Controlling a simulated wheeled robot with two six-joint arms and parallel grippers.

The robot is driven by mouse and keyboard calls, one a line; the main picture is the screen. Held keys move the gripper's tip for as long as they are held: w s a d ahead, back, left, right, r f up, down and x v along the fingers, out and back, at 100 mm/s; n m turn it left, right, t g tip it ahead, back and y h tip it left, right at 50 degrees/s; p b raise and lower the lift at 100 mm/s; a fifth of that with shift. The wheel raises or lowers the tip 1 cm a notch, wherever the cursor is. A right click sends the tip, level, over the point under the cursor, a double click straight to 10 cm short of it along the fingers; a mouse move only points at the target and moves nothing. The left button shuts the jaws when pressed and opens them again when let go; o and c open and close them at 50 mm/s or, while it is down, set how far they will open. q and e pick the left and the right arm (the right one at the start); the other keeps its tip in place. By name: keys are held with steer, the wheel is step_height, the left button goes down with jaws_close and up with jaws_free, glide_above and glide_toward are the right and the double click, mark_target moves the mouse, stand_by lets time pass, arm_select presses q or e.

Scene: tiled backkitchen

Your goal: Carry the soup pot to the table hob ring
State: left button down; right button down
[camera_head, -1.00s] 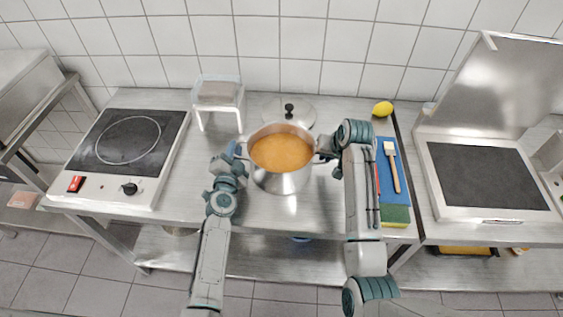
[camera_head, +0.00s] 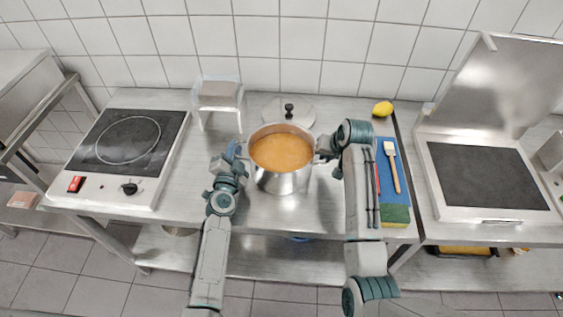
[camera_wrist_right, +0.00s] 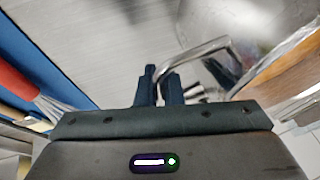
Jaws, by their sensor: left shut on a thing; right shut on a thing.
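The soup pot (camera_head: 283,182) is a steel pot of orange soup on the steel table, right of the hob; I cannot tell whether it touches the tabletop. My left gripper (camera_head: 240,152) is shut on its left handle. My right gripper (camera_head: 322,154) is shut on its right handle. In the right wrist view the right gripper's fingers (camera_wrist_right: 166,84) close around the bent metal handle (camera_wrist_right: 208,50), with part of the pot (camera_wrist_right: 262,22) beyond. The table hob (camera_head: 98,191) has a black top with a pale hob ring (camera_head: 128,140), which is empty.
A lid (camera_head: 289,113) lies behind the pot. A small stand (camera_head: 219,94) is between hob and pot, at the back. A blue board (camera_head: 388,181) with a brush (camera_head: 393,165) and sponge (camera_head: 396,215), and a lemon (camera_head: 383,108), are at right. The tabletop left of the pot is clear.

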arm_select(q)
steer(key=shift+r, duration=0.3)
arm_select(e)
steer(key=shift+w+d+r, duration=0.1)
steer(key=shift+r, duration=0.05)
